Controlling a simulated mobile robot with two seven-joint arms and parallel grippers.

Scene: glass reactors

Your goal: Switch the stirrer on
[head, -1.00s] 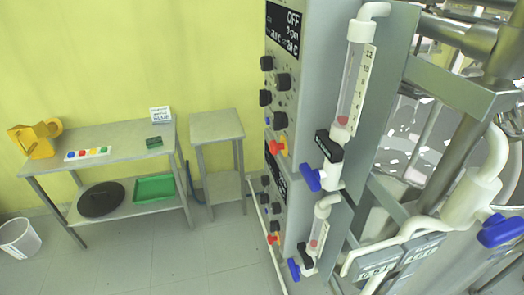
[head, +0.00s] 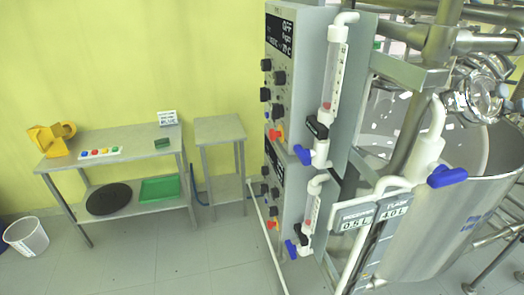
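The stirrer's control is not labelled legibly. A grey control cabinet (head: 309,60) stands right of centre, with an upper dark display (head: 280,35) that reads OFF on its top line. Below the display are several black knobs (head: 278,77) and a red-and-yellow switch (head: 276,134). A lower panel (head: 275,170) has its own black knobs and another red switch (head: 272,223). The panels face left and show at a steep angle. A large metal vessel (head: 440,230) stands to the right of the cabinet. Neither of my grippers is in view.
Flow tubes with blue valve handles (head: 303,155) are on the cabinet's side. A steel table (head: 110,148) and a small stand (head: 219,128) are at the left. The floor between is clear.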

